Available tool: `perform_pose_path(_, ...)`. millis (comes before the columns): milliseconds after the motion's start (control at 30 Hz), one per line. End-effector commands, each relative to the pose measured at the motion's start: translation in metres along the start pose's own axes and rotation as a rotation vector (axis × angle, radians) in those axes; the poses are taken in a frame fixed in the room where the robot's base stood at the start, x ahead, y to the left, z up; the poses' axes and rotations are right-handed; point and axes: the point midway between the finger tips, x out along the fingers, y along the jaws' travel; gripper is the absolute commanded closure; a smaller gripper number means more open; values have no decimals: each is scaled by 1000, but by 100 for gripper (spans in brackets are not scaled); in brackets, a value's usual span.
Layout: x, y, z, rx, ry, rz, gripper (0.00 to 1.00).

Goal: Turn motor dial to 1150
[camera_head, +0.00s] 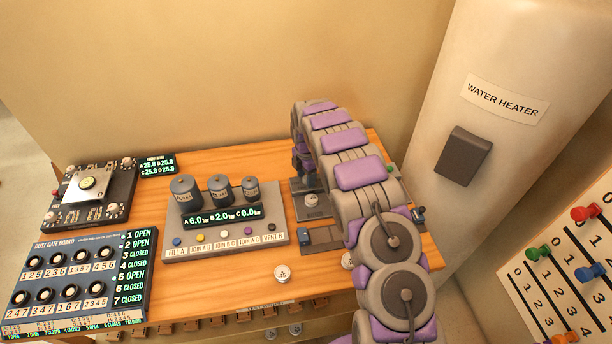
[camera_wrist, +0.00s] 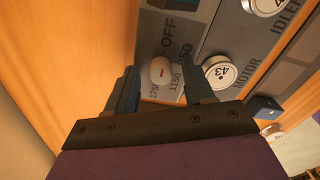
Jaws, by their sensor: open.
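The motor dial (camera_wrist: 162,70) is a small cream knob with a red mark, on a grey panel (camera_wrist: 192,42) in the wrist view. Labels around it read OFF, 750, 1150 and 1750, with MOTOR printed to the right. I cannot tell for sure which label the red mark points at. My gripper (camera_wrist: 161,88) is open, with one dark finger left of the dial and one right of it. The dial shows between the fingers; whether they touch it is unclear. In the head view my arm reaches over the workbench and hides the dial.
A white disc marked 43 (camera_wrist: 222,72) sits close beside the right finger. The wooden bench (camera_head: 225,290) also holds a dust gate board (camera_head: 75,270), a panel with grey canisters (camera_head: 220,245) and loose white discs. A water heater (camera_head: 480,50) stands at the right.

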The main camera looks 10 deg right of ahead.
Motion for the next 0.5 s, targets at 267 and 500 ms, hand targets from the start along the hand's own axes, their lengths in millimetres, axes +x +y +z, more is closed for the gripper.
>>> perform_pose_path(267, 0, 0, 0, 0, 0, 0, 56)
perform_pose_path(500, -1, 0, 0, 0, 0, 1, 79)
